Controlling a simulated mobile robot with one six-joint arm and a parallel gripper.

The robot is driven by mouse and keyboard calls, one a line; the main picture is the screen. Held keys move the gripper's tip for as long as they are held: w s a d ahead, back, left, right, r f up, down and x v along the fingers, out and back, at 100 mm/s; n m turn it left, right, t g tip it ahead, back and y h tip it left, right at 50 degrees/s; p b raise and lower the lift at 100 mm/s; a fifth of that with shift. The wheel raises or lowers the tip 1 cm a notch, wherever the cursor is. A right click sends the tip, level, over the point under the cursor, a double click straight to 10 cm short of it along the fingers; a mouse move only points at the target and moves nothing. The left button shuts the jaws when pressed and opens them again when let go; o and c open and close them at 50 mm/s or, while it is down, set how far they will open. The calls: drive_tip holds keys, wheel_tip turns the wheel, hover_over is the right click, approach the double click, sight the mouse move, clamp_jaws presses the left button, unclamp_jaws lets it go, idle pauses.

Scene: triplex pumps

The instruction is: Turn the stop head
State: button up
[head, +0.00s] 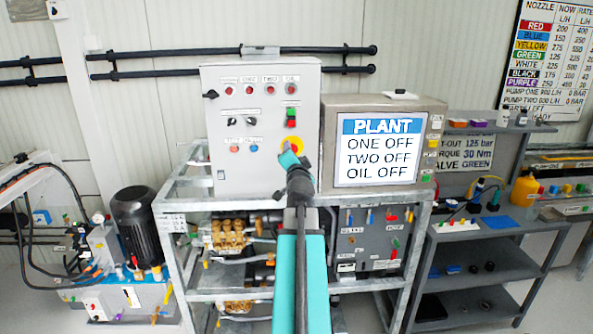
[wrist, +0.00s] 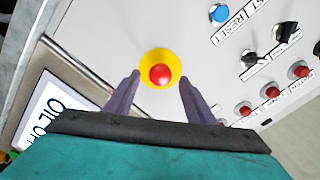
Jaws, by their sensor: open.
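The stop head (wrist: 161,74) is a red button on a round yellow base on the grey control cabinet (head: 226,160). In the head view only part of the stop head (head: 297,144) shows, with my gripper (head: 288,154) in front of it. In the wrist view my gripper (wrist: 160,83) is open, with one finger to the left and one to the right of the stop head. Both fingers look apart from it, with a gap on each side. How far the fingertips are from the panel is hard to tell.
A screen (head: 380,152) reading PLANT, ONE OFF, TWO OFF, OIL OFF stands right of the cabinet. In the wrist view a blue reset button (wrist: 219,13), black selector knobs (wrist: 249,60) and red buttons (wrist: 243,109) lie to the right. The panel around the stop head is bare.

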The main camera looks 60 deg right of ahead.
drive_tip(key=b+v, duration=0.6)
drive_tip(key=shift+s+a, duration=0.2)
drive_tip(key=b+v, duration=0.2)
drive_tip(key=b, duration=0.4)
drive_tip(key=shift+f, duration=0.1)
idle(0.4)
drive_tip(key=shift+b+v, duration=1.6)
drive_tip(key=shift+b, duration=0.75)
